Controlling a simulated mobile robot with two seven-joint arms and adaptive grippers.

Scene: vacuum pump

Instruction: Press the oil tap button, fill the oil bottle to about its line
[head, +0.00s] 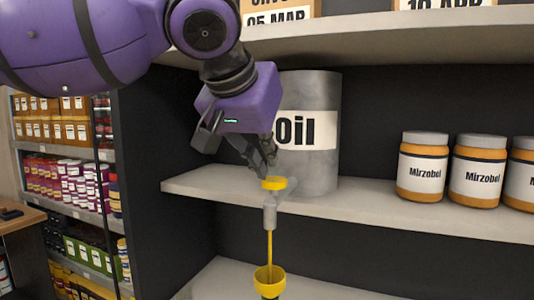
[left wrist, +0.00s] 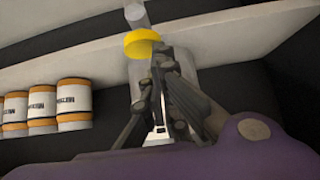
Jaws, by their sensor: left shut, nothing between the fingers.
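The grey oil drum (head: 322,160), labelled "Oil", stands on the shelf with a grey tap (head: 270,212) at its front. The yellow tap button (head: 275,183) is on top of the tap; it also shows in the left wrist view (left wrist: 138,44). My left gripper (head: 268,170) is shut and empty, its fingertips at the button and seemingly touching it from above. A thin yellow stream of oil (head: 269,246) runs from the tap into a yellow funnel (head: 269,283). Below the funnel only a dark green sliver shows; the bottle's fill line and level are out of view. My right gripper is not in view.
Several Mirzobol jars (head: 422,172) stand on the same shelf to the right. A stocked rack (head: 75,190) is at the left. The shelf between drum and jars is clear.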

